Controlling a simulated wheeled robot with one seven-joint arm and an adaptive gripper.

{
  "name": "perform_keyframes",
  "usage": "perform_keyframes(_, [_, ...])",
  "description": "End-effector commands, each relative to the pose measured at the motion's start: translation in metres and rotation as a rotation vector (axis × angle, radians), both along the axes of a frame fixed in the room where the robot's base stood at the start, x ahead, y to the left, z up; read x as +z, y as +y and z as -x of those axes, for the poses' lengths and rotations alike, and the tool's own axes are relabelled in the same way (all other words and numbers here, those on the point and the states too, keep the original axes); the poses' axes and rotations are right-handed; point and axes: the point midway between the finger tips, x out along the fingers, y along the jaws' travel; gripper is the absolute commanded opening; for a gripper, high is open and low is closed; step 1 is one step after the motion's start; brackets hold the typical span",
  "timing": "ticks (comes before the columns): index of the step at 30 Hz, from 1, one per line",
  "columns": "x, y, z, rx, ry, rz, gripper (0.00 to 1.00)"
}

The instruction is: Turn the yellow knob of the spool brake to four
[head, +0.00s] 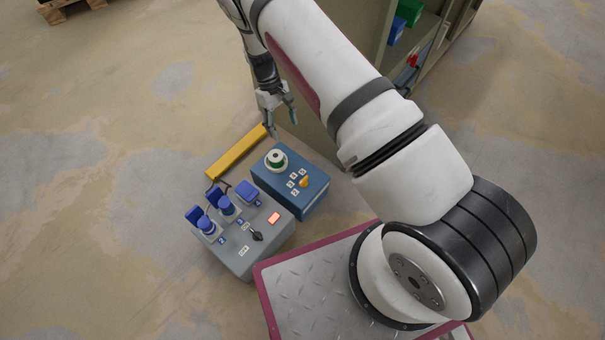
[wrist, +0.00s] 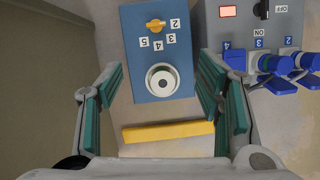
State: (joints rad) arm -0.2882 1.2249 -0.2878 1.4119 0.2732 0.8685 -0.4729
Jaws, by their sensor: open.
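The spool brake is a blue box (head: 316,200), also in the wrist view (wrist: 134,72). Its yellow knob (head: 305,181) sits beside number labels 2 to 5. In the wrist view the knob (wrist: 155,24) is at the top of the box, its long shape lying roughly sideways, with label 2 on its right and label 4 (wrist: 158,45) below it. Which end is the pointer is unclear. A white and green spool (wrist: 161,80) stands on the same box. My gripper (head: 280,127) is open and empty, above and apart from the box; its fingers (wrist: 160,75) flank the spool in the wrist view.
A grey socket box (head: 270,246) with blue plugs, an orange-lit switch and a black knob stands beside the blue box. A yellow bar (head: 236,152) lies on the floor behind. A cabinet (head: 360,40) with coloured bins stands close on the right.

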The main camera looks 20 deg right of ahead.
Motion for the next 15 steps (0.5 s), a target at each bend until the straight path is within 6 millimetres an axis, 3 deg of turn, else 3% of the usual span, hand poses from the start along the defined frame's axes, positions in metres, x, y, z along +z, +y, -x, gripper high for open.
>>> perform_keyframes(3, [-0.047, -0.004, 0.011, 0.051, 0.026, 0.024, 0.60])
perform_keyframes(6, [-0.076, -0.006, 0.020, 0.086, 0.039, 0.035, 0.60])
perform_keyframes(9, [-0.096, -0.008, 0.026, 0.110, 0.045, 0.044, 0.60])
perform_keyframes(15, [-0.113, -0.011, 0.031, 0.127, 0.051, 0.048, 0.60])
